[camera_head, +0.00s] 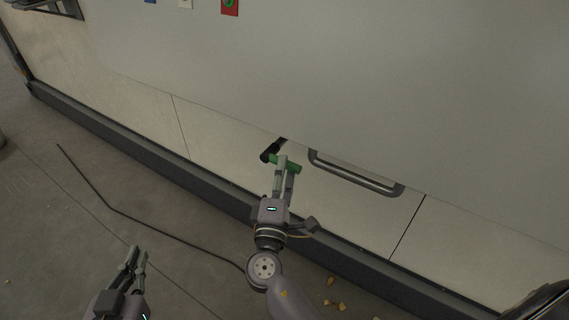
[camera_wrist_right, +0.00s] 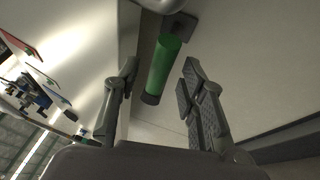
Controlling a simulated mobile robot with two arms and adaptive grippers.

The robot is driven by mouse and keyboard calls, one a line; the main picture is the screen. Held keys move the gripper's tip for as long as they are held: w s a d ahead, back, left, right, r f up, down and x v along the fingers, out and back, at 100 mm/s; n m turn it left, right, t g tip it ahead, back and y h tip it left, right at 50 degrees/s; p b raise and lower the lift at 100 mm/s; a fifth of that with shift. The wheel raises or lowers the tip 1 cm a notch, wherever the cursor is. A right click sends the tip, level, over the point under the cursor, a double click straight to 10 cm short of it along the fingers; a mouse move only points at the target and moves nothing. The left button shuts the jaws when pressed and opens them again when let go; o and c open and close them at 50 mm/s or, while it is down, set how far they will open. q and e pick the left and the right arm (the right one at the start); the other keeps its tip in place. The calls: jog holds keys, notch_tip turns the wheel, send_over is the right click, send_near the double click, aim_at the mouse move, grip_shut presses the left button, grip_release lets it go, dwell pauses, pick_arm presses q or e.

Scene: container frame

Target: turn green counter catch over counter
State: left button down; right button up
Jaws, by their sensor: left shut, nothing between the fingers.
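The green counter catch (camera_head: 287,163) is a green cylindrical handle on a dark mount, below the edge of the counter (camera_head: 330,95). In the right wrist view the green catch (camera_wrist_right: 163,62) points down between the fingers, its dark end near the fingertips, with a gap on both sides. My right gripper (camera_head: 287,166) is at the catch and partly covers it in the head view; its fingers (camera_wrist_right: 160,85) are open. My left gripper (camera_head: 135,258) is shut and empty, low at the left above the floor, far from the catch.
A grey bar handle (camera_head: 355,178) is on the front panel right of the catch. A dark ledge (camera_head: 150,150) runs along the panel base. A dark cable (camera_head: 165,233) and several light crumbs (camera_head: 335,302) lie on the floor. A red plate with a green button (camera_head: 230,5) is at the top.

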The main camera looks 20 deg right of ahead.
jog(key=shift+x, duration=1.3)
jog(key=shift+c, duration=0.4)
grip_shut()
